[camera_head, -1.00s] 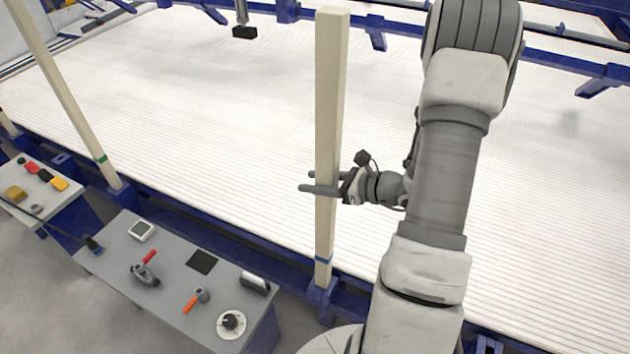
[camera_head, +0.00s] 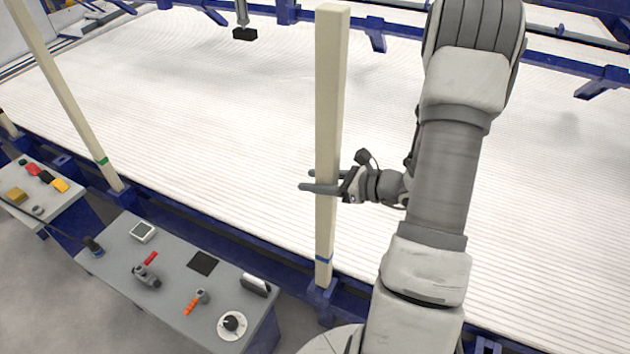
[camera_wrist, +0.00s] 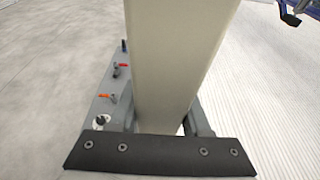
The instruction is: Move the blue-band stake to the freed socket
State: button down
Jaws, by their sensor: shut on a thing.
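The blue-band stake (camera_head: 330,110) is a tall cream square post, upright in the head view, with a blue band (camera_head: 323,259) near its foot. Its lower end is at a blue socket (camera_head: 322,297) on the frame's near edge; whether it is seated or just above cannot be told. My gripper (camera_head: 320,183) is shut on the stake around its lower middle, fingers on both sides. In the wrist view the stake (camera_wrist: 175,60) fills the middle between the fingers. A second stake with a green band (camera_head: 68,95) stands in another blue socket (camera_head: 121,196) to the left.
A grey tool table (camera_head: 175,270) stands in front of the frame, with several tools on it. A smaller table (camera_head: 50,205) with coloured items is at far left. The ribbed white bed (camera_head: 210,120) spreads behind the stakes. A dark hanging device (camera_head: 244,33) is at the back.

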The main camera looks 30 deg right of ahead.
notch_tip(320, 180, up, 8)
jog(key=p, duration=0.5)
jog(key=shift+f, duration=0.25)
jog(key=shift+w, duration=0.1)
notch_tip(320, 180, up, 12)
jog(key=p, duration=0.8)
dwell(0.4)
